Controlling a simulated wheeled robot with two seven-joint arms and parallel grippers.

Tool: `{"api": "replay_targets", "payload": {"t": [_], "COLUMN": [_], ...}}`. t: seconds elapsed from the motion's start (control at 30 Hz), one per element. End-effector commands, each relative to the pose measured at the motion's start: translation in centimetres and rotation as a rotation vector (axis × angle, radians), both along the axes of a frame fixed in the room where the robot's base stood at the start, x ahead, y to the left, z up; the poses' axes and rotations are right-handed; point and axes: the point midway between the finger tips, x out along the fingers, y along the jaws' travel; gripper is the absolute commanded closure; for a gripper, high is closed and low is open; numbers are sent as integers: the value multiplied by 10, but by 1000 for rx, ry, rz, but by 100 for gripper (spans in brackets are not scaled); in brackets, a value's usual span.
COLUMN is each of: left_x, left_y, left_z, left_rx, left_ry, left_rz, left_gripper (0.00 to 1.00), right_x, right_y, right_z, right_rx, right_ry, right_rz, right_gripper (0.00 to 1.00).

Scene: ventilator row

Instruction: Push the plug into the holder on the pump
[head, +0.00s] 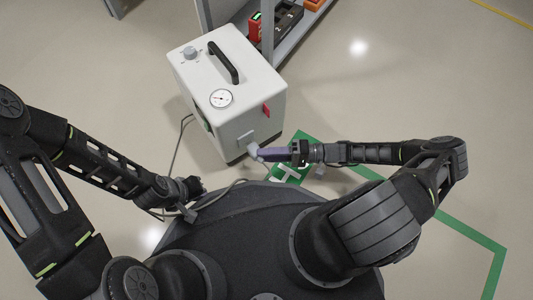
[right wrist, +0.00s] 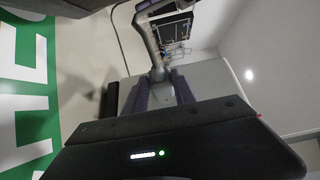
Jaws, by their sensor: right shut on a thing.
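The pump (head: 222,82) is a white box with a black handle, a round gauge and a knob on top, standing upright on the floor. A small pale plate (head: 245,136), perhaps the holder, is low on its near face. My right gripper (head: 262,153) is at this face, its purple fingers shut on the pale grey plug (head: 253,149). In the right wrist view the plug (right wrist: 158,73) sits between the fingertips, with a grey hose running up from it. Whether the plug is inside the holder I cannot tell. My left gripper (head: 194,198) is open and empty, left of the pump's front.
A grey cable (head: 174,155) runs from the pump's left side down to the floor near my left gripper. A shelf (head: 290,45) with devices stands behind. Green floor marking (head: 425,205) lies to the right.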

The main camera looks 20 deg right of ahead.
Motion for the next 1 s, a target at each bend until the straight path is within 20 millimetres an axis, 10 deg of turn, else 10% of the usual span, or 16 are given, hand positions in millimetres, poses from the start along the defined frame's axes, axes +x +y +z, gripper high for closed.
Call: {"api": "replay_targets", "payload": {"t": [1.0], "left_x": [0], "left_y": [0], "left_z": [-4], "left_rx": [0], "left_ry": [0], "left_rz": [0], "left_gripper": [100], "right_x": [19], "right_y": [6], "right_z": [0], "right_rx": [0], "right_ry": [0], "right_rz": [0], "right_gripper": [100]}}
